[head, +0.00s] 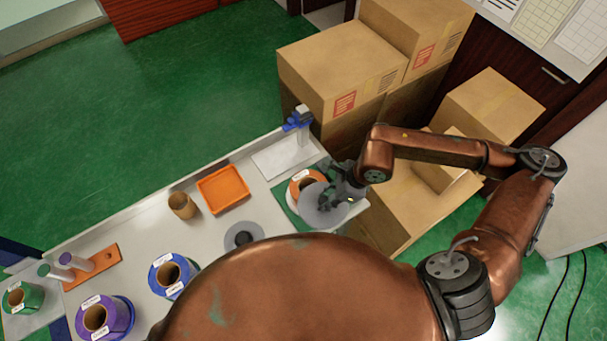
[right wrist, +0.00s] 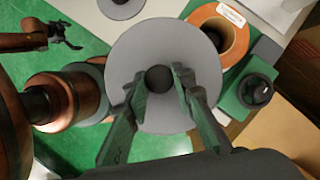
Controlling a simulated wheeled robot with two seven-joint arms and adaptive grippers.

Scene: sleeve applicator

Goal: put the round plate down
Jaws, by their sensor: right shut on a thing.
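The round plate (head: 322,212) is a flat light-grey disc with a dark knob at its centre. My right gripper (head: 337,192) is shut on that knob, and the plate reaches over the edge of the green mat (head: 284,204). In the right wrist view the two fingers (right wrist: 160,78) close on the knob from both sides, and the plate (right wrist: 140,45) fills the middle. I cannot tell how high it is above the table. An orange spool (head: 297,186) stands beside it, partly covered. My left gripper (right wrist: 62,32) shows small at the upper left of the right wrist view; its fingers are unclear.
A dark-grey disc (head: 232,240) lies on the table near an orange tray (head: 222,205) and a brown cardboard core (head: 183,206). Blue (head: 160,281), purple (head: 117,315) and green spools stand at left. Cardboard boxes (head: 330,75) stand behind the table's right end.

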